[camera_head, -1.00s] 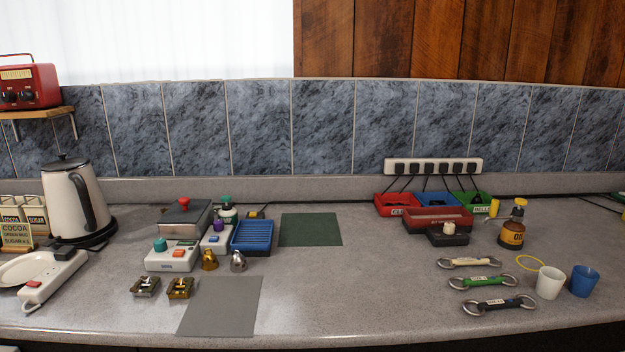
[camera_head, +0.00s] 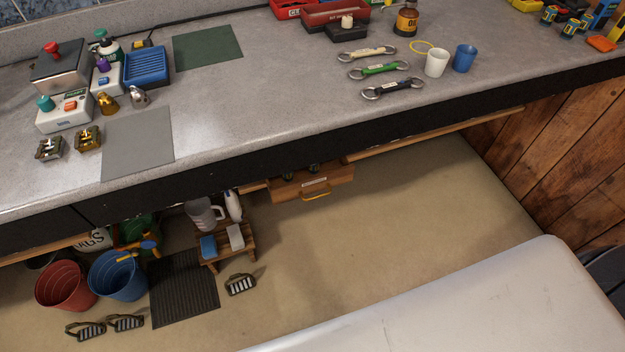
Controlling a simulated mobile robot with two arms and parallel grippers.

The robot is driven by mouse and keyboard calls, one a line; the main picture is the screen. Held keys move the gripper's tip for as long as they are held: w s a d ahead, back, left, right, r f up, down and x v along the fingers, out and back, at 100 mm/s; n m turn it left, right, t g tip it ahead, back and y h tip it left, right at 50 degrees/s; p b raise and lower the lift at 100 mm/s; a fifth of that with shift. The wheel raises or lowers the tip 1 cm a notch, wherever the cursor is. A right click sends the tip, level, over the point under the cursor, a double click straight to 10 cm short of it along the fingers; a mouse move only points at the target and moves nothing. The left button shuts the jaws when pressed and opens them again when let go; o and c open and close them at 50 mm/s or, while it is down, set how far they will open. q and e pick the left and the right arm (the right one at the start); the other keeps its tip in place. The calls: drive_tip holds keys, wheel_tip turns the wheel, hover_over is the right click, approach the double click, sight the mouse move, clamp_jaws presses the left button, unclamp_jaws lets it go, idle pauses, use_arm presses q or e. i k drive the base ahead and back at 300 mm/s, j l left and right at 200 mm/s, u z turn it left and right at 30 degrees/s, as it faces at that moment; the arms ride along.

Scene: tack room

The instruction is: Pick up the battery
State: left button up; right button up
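I cannot pick out a battery with certainty in the head view. Two small blue and yellow items (camera_head: 570,28) stand at the far right of the counter (camera_head: 270,100), too small to identify. Neither of my grippers is in view.
Below are a red bucket (camera_head: 66,286), a blue bucket (camera_head: 117,276), a wooden stool (camera_head: 228,249) and open floor (camera_head: 390,230).

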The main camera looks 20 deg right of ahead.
sight(288, 177)
drive_tip(key=k+l, duration=1)
drive_tip(key=i+l+u, duration=0.05)
drive_tip(key=l, duration=0.05)
